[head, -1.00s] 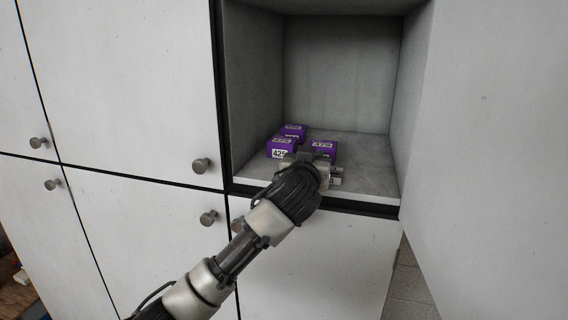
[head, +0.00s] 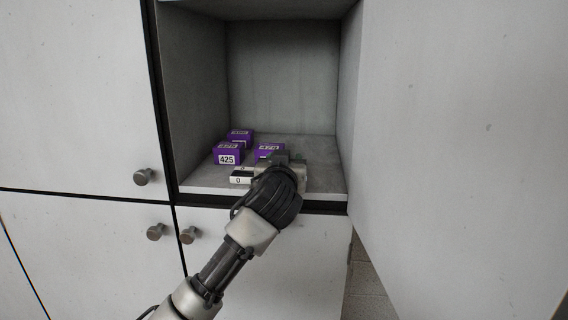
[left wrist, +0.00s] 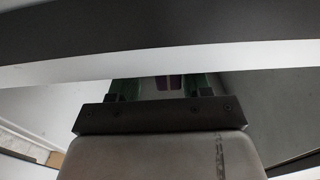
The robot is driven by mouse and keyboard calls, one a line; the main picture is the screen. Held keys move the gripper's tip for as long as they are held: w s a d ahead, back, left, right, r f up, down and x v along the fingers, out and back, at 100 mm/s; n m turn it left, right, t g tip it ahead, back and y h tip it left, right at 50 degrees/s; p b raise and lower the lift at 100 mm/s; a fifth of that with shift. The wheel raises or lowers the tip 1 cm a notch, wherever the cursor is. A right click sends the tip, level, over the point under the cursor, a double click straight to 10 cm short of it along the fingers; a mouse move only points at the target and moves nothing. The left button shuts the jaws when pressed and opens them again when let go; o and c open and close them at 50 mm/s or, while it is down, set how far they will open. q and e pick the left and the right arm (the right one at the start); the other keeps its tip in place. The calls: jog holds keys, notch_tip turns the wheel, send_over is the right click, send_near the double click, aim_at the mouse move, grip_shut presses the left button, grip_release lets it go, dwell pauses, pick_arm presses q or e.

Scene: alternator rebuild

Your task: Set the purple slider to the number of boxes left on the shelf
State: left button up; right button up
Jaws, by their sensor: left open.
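Three purple boxes sit at the left of the open shelf compartment: the front box (head: 227,155) marked 425, another box (head: 240,135) behind it, and a third box (head: 269,149) to the right. A low white and black slider piece (head: 240,176) marked 0 lies at the shelf's front edge, partly hidden by my gripper. I cannot make out a purple slider knob. My left gripper (head: 285,158) is over the shelf's front, right of the 0 mark. My right gripper is not in view.
The compartment floor (head: 322,174) is clear at the right and back. A large open door panel (head: 460,150) stands on the right. Closed cabinet doors with round knobs (head: 144,177) are at the left and below.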

pick_arm(q)
jog(key=shift+s+a+f, duration=0.1)
jog(key=shift+s+a, duration=0.05)
jog(key=shift+a, duration=0.1)
jog(key=s+b, duration=0.5)
jog(key=s, duration=0.5)
jog(key=shift+s, duration=0.25)
